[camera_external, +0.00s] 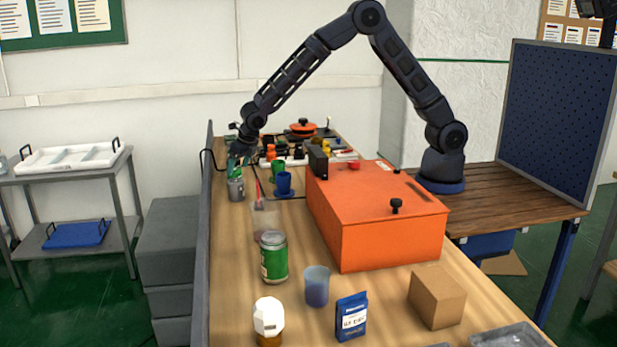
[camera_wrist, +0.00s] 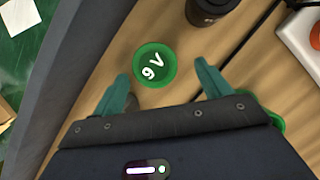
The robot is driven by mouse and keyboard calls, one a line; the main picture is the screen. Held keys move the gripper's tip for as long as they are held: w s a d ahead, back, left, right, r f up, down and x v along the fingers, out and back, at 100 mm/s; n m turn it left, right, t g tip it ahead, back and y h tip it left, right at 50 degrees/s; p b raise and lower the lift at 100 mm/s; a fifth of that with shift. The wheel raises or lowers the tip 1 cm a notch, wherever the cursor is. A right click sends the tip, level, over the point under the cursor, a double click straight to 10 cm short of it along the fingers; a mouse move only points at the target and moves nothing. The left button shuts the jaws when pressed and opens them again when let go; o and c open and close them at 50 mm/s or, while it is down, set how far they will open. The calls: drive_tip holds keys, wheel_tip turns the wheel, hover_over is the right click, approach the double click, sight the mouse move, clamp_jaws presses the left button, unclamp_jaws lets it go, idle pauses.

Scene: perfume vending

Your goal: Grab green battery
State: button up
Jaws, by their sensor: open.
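The green battery (camera_wrist: 154,65) shows in the wrist view as a round green top with a raised rim and white "9 V" lettering. It stands on the wooden counter, ahead of and between my fingertips. My gripper (camera_wrist: 164,73) is open, with one teal finger on each side and nothing between them that I can see held. In the external view my gripper (camera_external: 235,166) points down near the counter's left edge, at the far part of the counter. I cannot clearly make out the battery there among the fingers.
A black cylinder (camera_wrist: 208,10) stands just beyond the battery in the wrist view. In the external view, a grey can (camera_external: 236,190) is beside my gripper, and a blue cup (camera_external: 284,184) stands to the right. A large orange box (camera_external: 385,228) fills the counter's middle right.

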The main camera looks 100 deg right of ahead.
sight(235, 169)
drive_tip(key=shift+w+x, duration=0.25)
drive_tip(key=shift+x, duration=1.05)
drive_tip(key=shift+w+x, duration=0.25)
drive_tip(key=shift+x, duration=1.1)
drive_tip(key=shift+r, duration=0.2)
drive_tip(key=c, duration=1.3)
